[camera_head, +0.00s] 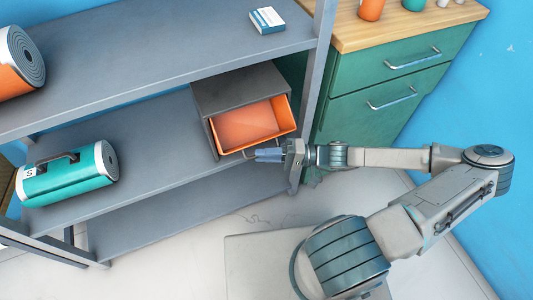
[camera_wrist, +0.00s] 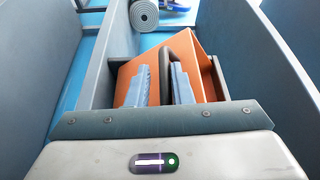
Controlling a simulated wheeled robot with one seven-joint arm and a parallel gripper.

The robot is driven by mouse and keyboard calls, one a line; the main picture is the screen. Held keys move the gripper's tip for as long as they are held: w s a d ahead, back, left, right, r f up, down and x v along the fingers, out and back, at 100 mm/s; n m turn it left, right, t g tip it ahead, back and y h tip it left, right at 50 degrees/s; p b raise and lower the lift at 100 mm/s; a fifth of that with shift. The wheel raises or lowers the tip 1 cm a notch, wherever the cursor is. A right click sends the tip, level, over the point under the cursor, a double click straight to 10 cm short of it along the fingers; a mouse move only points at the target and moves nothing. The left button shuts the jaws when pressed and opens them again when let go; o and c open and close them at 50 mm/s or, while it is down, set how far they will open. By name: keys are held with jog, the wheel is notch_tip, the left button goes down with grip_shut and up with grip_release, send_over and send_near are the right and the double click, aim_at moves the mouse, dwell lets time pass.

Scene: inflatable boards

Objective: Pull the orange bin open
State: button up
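The orange bin (camera_head: 246,125) sits like a drawer in a grey housing (camera_head: 238,88) on the middle shelf. It stands partly out, with its empty inside showing. A grey bar handle (camera_head: 248,154) is on its front. My gripper (camera_head: 262,155) is at this handle, in front of the bin. In the wrist view, the blue fingers of my gripper (camera_wrist: 160,85) are apart. The handle (camera_wrist: 165,62) reaches between them, closer to the right finger, and the orange bin (camera_wrist: 190,48) is behind. Whether a finger touches the handle I cannot tell.
A teal rolled board (camera_head: 70,175) lies left on the same shelf. An orange roll (camera_head: 20,65) and a small box (camera_head: 267,20) are on the upper shelf. The shelf post (camera_head: 315,80) and green cabinet (camera_head: 365,105) stand close right. Floor in front is clear.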

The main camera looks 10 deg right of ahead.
jog(key=shift+d, duration=0.1)
jog(key=s+d+p, duration=0.1)
jog(key=d, duration=1.2)
jog(key=shift+s+d+f, duration=0.2)
jog(key=shift+s+d, duration=0.1)
